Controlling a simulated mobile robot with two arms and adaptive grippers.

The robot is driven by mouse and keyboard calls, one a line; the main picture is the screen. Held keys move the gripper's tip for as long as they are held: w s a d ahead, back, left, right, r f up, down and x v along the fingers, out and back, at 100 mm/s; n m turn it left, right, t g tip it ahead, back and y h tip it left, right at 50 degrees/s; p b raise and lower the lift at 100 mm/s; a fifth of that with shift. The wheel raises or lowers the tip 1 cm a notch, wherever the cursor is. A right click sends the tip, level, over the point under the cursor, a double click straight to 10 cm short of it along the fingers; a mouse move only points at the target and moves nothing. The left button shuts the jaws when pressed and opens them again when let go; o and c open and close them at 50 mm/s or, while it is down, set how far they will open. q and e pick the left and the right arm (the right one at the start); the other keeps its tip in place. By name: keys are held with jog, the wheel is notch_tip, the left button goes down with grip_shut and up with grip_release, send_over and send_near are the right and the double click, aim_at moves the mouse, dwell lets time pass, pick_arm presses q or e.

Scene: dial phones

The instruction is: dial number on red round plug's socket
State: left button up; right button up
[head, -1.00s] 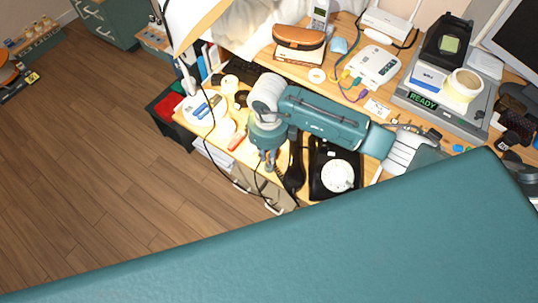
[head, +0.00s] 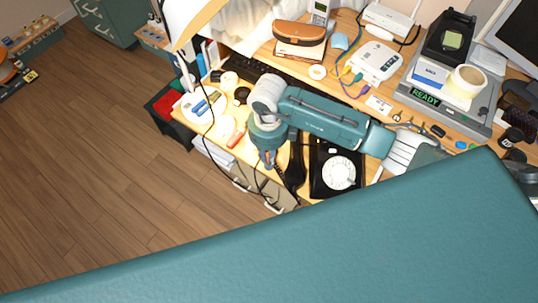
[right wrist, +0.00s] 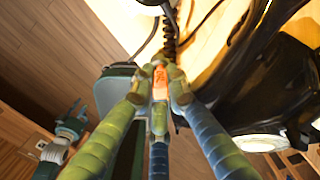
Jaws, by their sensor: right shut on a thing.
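A black dial phone (head: 322,181) with a white round dial (head: 339,172) sits near the desk's front edge. Its dark handset (head: 295,165) lies at its left. My right gripper (head: 268,162) points down just left of the handset. In the right wrist view its fingers (right wrist: 160,88) are shut on a small orange-red piece (right wrist: 160,83), mostly hidden between them; I cannot tell whether it is a plug. Part of the black phone (right wrist: 265,85) shows at the right there. Coloured cable ends (head: 360,88) lie below a white box (head: 374,62). My left gripper is not in view.
A grey device reading READY (head: 425,98) stands at the right. A black keyboard (head: 258,72), a brown case (head: 298,34) and a white router (head: 390,20) are at the back. A loose dark cord hangs over the desk's front edge. My teal body covers the foreground.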

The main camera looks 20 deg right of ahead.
jog(key=shift+f, duration=0.3)
jog(key=o, duration=0.9)
jog(key=shift+c, duration=0.2)
jog(key=shift+r, duration=0.1)
notch_tip(320, 180, up, 12)
jog(key=shift+w+f, duration=0.1)
